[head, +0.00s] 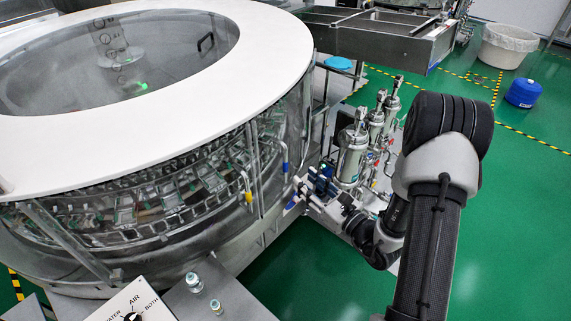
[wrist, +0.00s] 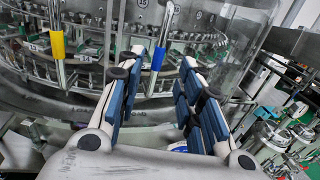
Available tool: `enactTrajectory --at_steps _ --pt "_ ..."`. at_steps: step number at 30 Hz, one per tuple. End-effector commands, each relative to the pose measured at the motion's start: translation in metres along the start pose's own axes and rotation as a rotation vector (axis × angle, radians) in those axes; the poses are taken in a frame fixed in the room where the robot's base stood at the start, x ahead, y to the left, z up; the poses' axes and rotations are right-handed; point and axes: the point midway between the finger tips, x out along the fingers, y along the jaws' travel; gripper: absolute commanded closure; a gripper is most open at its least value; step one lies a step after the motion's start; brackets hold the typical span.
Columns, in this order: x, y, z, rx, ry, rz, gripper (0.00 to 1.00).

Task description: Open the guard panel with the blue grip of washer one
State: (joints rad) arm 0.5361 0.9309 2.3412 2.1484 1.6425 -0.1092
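The rotary washer (head: 140,130) has a white top ring and clear curved guard panels around its side. A blue grip (head: 285,167) sits on a bent metal handle at the washer's right side. In the wrist view the blue grip (wrist: 158,59) appears upright between my fingertips, seemingly beyond them; I see no contact. A yellow grip (head: 249,197) is on another handle to its left, and it also shows in the wrist view (wrist: 57,45). My gripper (head: 299,192) is open and empty, with blue pads (wrist: 160,68), just right of the blue grip.
Metal filter canisters (head: 352,150) and piping stand right of my gripper. A control box with a selector knob (head: 132,316) and two small vials (head: 194,282) are at the front. A steel tray (head: 385,35) juts out behind. Green floor (head: 320,265) is free in front.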

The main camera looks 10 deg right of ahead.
Motion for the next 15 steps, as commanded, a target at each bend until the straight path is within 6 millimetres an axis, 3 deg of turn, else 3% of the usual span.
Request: enactTrajectory --at_steps 9,15 --pt "0.068 0.001 -0.001 -0.003 -0.002 0.004 0.66" --pt "0.093 0.001 0.0 -0.002 -0.001 0.002 0.66"
